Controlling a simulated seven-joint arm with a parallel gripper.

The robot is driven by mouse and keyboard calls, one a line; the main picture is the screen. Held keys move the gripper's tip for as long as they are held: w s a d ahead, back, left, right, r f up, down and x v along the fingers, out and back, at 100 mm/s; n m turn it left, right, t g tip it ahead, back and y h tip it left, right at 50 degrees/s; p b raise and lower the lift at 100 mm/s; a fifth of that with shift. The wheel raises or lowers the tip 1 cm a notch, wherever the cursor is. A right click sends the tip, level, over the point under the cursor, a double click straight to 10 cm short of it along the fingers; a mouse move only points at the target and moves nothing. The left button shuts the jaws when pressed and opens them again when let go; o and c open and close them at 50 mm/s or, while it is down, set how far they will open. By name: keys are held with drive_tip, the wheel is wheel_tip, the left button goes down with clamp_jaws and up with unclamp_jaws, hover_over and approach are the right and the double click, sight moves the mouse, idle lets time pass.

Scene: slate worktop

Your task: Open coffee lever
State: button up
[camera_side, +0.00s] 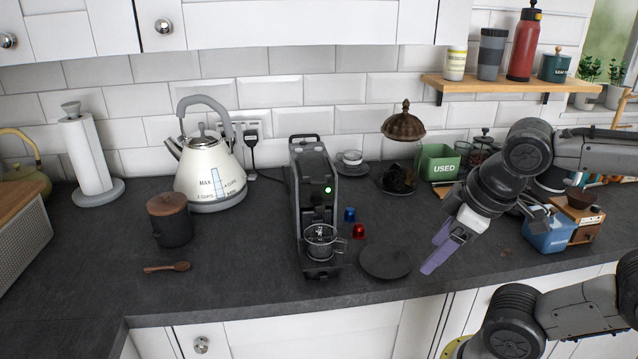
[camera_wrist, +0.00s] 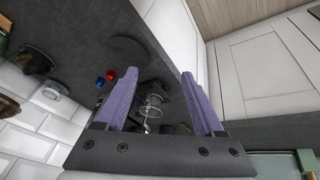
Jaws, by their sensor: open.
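A blue capsule (camera_side: 350,214) and a red capsule (camera_side: 359,231) lie right of the machine. A dark round disc (camera_side: 385,262) lies near the front edge. A kettle (camera_side: 210,170) and dark canister (camera_side: 170,220) stand left. A green "USED" box (camera_side: 438,163) is behind my gripper.

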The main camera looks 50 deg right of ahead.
drive_tip(key=s+d+n+g+h, duration=0.2)
drive_tip(key=d+n+g+h, duration=0.2)
drive_tip(key=d+n, duration=0.15)
drive_tip(key=w+d+r+n+h, duration=0.3)
drive_tip(key=w+r+n+h, duration=0.1)
drive_tip(key=w+n+h, duration=0.3)
drive_tip(key=n+t, duration=1.2)
drive_tip(key=n, duration=0.1)
approach(319, 182)
drive_tip(key=shift+h, duration=0.3)
drive_tip(key=x, duration=0.8)
drive_tip(key=shift+w+d+f, duration=0.2)
drive_tip(key=shift+w+d, duration=0.05)
drive_tip(key=shift+w, duration=0.1)
clamp_jaws()
